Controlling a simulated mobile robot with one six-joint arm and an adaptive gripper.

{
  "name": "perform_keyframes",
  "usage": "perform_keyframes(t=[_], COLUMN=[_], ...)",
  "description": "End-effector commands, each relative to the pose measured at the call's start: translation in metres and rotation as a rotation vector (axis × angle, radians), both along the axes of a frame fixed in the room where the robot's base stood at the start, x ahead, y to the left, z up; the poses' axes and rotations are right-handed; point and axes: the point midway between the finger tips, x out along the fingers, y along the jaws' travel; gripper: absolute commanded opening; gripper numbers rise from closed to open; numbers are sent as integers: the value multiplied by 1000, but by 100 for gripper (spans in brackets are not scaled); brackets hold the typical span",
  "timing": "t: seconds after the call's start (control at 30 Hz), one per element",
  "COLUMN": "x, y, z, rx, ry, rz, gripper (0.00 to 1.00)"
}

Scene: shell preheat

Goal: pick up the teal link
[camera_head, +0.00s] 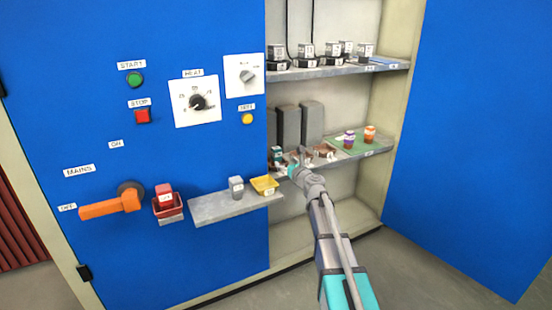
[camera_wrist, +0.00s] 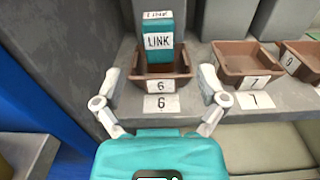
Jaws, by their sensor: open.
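The teal link (camera_wrist: 159,52) is a teal block with a white "LINK" label. It stands upright in a brown tray marked 6 (camera_wrist: 181,83) on the cabinet's middle shelf. In the head view the link (camera_head: 277,153) shows small at the shelf's left end. My gripper (camera_wrist: 159,84) is open, with one finger on each side of tray 6 and nothing held between them. In the head view its fingers are hard to make out against the shelf.
Brown tray 7 (camera_wrist: 245,65) stands to the right, with another tray (camera_wrist: 301,60) beyond it. Grey blocks (camera_head: 312,122) stand behind. A green mat (camera_head: 352,144) with two small jars lies further right. A grey ledge (camera_head: 225,207) with a yellow tray (camera_head: 264,184) juts out at the left.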

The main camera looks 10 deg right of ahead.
Motion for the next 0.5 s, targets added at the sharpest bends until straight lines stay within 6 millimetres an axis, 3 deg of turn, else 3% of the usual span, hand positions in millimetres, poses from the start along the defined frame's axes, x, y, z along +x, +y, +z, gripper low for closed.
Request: perform_keyframes(t=[0.03,0.2,0.5], x=[10,23,25], y=[3,7,9], z=[0,0,0], rx=[0,0,0], ry=[0,0,0], rz=[1,0,0], gripper=[91,91,91])
